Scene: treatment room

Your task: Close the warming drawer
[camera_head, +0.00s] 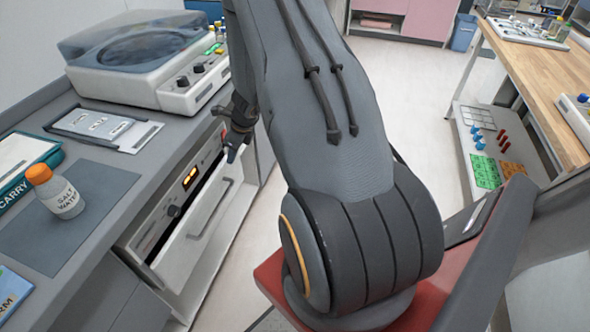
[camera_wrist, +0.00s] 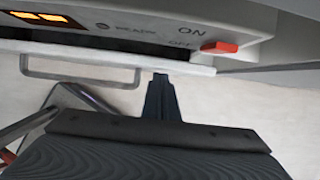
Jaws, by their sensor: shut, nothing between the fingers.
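The warming drawer (camera_head: 188,252) is in the cabinet under the left counter. It stands partly open, with a dark gap showing behind its white front and a bar handle (camera_head: 212,208) on that front. In the wrist view the front's top edge (camera_wrist: 110,53) and the handle (camera_wrist: 82,84) show below the control panel. My gripper (camera_head: 232,154) is shut and empty near the drawer's far end. In the wrist view its closed fingertips (camera_wrist: 160,78) are just beside the handle's right end, close to the front's edge. I cannot tell whether they touch it.
The control panel (camera_head: 178,192) has a lit orange display and a red switch (camera_wrist: 219,47). A salt water bottle (camera_head: 62,193), a tray (camera_head: 101,130) and a lidded machine (camera_head: 140,65) stand on the counter. A wooden table (camera_head: 545,80) is at right.

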